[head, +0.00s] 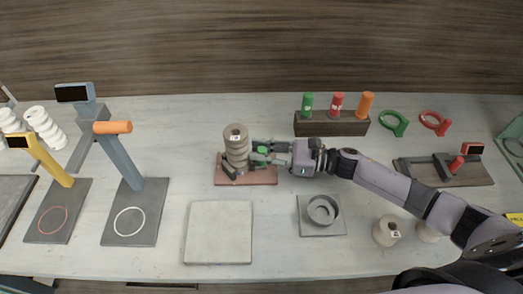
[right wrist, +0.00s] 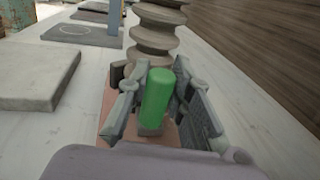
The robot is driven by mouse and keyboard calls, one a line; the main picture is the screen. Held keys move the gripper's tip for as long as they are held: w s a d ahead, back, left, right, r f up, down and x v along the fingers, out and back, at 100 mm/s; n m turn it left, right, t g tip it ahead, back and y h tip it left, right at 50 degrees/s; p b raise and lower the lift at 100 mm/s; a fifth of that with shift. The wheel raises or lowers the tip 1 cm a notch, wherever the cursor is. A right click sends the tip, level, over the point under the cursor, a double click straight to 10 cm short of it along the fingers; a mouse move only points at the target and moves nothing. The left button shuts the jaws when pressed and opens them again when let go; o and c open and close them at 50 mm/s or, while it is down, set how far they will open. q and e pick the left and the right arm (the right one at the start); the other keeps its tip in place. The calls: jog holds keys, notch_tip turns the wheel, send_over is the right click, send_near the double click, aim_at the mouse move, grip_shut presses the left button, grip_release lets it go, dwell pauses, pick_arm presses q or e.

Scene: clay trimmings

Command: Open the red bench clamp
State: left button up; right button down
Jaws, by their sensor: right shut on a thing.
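The red bench clamp (head: 262,181) is a flat reddish base plate in the middle of the table, with dark jaw parts on it. A ridged grey-brown clay piece (head: 236,147) stands upright at it; it also shows in the right wrist view (right wrist: 155,35). The clamp has a green handle (right wrist: 157,98). My right gripper (head: 264,153) reaches in from the right and is shut on this handle, its fingers on both sides of it in the right wrist view (right wrist: 152,105). The fingers partly hide the jaws. My left gripper is not in view.
A rack (head: 331,124) with green, red and orange handles stands behind. Green and red rings (head: 434,123) lie right of it. A dark fixture with a red handle (head: 456,164) is at right. A pale slab (head: 219,233) and grey round mould (head: 322,211) lie in front.

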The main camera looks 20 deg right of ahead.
jog(key=shift+d+f, duration=0.1)
jog(key=b+v, duration=0.2)
jog(key=v, duration=0.1)
jog(key=shift+w+f, duration=0.1)
jog(key=shift+w, duration=0.2)
jog(key=shift+s+d, duration=0.1)
jog(key=shift+d, duration=0.1)
jog(key=c, duration=1.9)
grip_release()
jog(key=o, duration=0.4)
jog(key=shift+d, duration=0.25)
jog(key=shift+o, duration=0.4)
jog(key=shift+a, duration=0.15)
